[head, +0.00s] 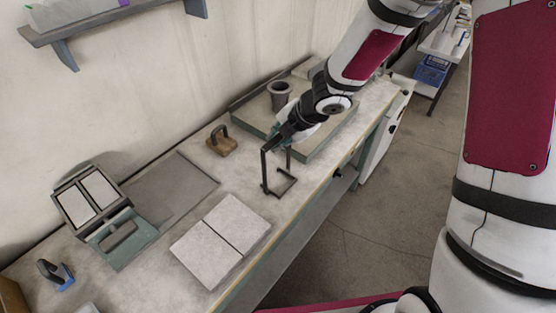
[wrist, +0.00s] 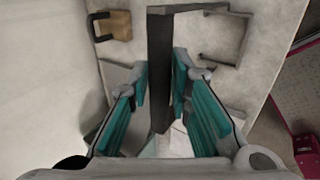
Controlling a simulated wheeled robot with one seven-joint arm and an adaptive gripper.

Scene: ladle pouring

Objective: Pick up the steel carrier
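The steel carrier (head: 265,172) is a dark open frame with a tall upright, a top bar and a square base. It is upright at the bench's front edge; I cannot tell whether its base touches the bench. My gripper (head: 279,140) reaches down from the upper right to its top bar. The carrier's base (wrist: 238,40) shows to the right. The fingers hide part of the bar.
A shallow tray (head: 322,146) with a dark cup (head: 279,94) is behind my gripper. A wooden block with a handle (head: 221,142) stands left of the carrier. Pale slabs (head: 222,238) lie in front, and a green-grey box (head: 90,198) is at the left.

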